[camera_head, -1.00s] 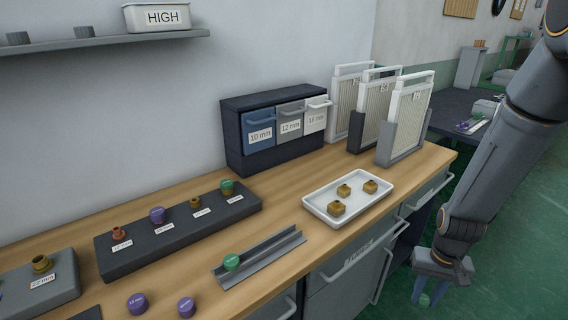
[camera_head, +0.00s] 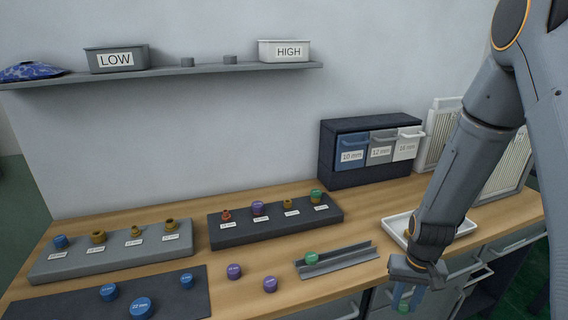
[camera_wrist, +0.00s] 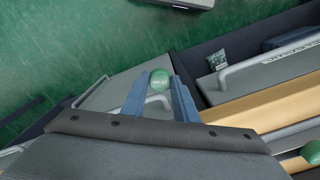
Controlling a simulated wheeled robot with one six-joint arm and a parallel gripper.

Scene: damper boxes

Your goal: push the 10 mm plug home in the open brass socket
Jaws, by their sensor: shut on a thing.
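My gripper (camera_head: 405,302) is at the bottom right, in front of the bench edge. It is shut on a green plug (camera_wrist: 160,79), which shows between the blue fingertips in the wrist view. I cannot read a size on this plug. The dark block (camera_head: 275,228) carries an open brass socket (camera_head: 288,204), a copper-red piece (camera_head: 226,215), a seated purple plug (camera_head: 259,208) and a seated green plug (camera_head: 317,196). The grey block (camera_head: 110,258) has three more brass sockets (camera_head: 134,232) and a blue plug (camera_head: 60,242). The socket labels are too small to read surely.
A second green plug (camera_head: 311,257) lies on a grey channel rail (camera_head: 340,262) between my gripper and the dark block. Two purple plugs (camera_head: 234,271) stand loose nearby. Blue plugs (camera_head: 141,308) stand on a dark mat (camera_head: 60,300). A white tray (camera_head: 396,226) is partly behind my arm.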

